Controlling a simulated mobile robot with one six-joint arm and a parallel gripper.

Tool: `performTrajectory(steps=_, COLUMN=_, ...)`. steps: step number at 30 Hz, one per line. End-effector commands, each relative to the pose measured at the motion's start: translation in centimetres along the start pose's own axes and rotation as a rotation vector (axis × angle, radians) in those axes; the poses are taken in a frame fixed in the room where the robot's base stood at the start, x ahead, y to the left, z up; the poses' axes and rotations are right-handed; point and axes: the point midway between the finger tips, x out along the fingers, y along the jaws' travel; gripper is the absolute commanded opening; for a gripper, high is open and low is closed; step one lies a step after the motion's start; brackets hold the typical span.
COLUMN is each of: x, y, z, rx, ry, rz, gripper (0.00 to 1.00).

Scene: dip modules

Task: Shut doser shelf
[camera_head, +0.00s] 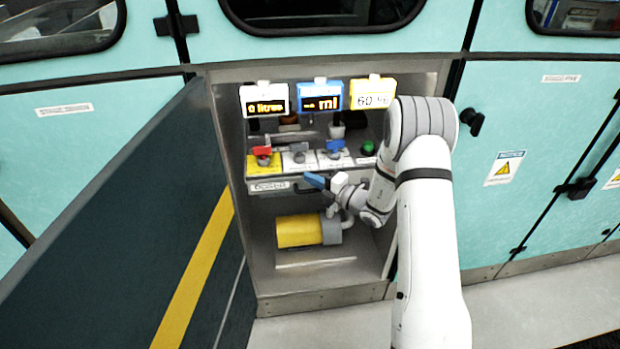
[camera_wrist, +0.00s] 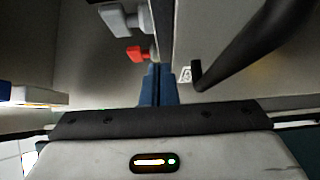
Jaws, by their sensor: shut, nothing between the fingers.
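The doser shelf (camera_head: 268,186) is a grey drawer-like shelf inside an open cabinet bay, with a label on its front. Red, grey and blue valve handles stand on its top panel. How far it is pulled out is hard to tell. My gripper (camera_head: 314,181), with blue fingers, is shut and empty at the shelf's front, right of the label. In the wrist view the closed fingers (camera_wrist: 155,85) point toward the shelf, close to its surface. A red valve handle (camera_wrist: 137,53) and a grey one (camera_wrist: 115,18) are beside them. Contact cannot be told.
A dark bar handle (camera_wrist: 240,50) is right of the fingers in the wrist view. Above the shelf are three displays (camera_head: 320,97). A yellow cylinder (camera_head: 300,231) lies below it. A dark panel with a yellow stripe (camera_head: 190,275) stands at the bay's left.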

Motion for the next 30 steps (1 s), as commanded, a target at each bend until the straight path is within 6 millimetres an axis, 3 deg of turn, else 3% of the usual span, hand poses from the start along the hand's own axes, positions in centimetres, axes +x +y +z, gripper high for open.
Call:
performTrajectory(steps=4, x=-1.6, y=0.2, z=-1.9, rx=0.006, ry=0.014, rz=-0.005, gripper=0.00)
performTrajectory(steps=9, x=-5.9, y=0.0, z=-1.8, rx=0.006, ry=0.013, rz=-0.005, gripper=0.00)
performTrajectory(steps=15, x=-9.4, y=0.0, z=-1.9, rx=0.006, ry=0.017, rz=-0.005, gripper=0.00)
performTrajectory(steps=19, x=-10.6, y=-0.1, z=-2.0, rx=0.006, ry=0.019, rz=-0.004, gripper=0.00)
performTrajectory(steps=26, x=-10.9, y=0.1, z=-2.2, rx=-0.003, ry=0.028, rz=-0.004, gripper=0.00)
performTrajectory(steps=30, x=-10.5, y=3.0, z=-3.9, rx=-0.114, ry=0.112, rz=-0.019, gripper=0.00)
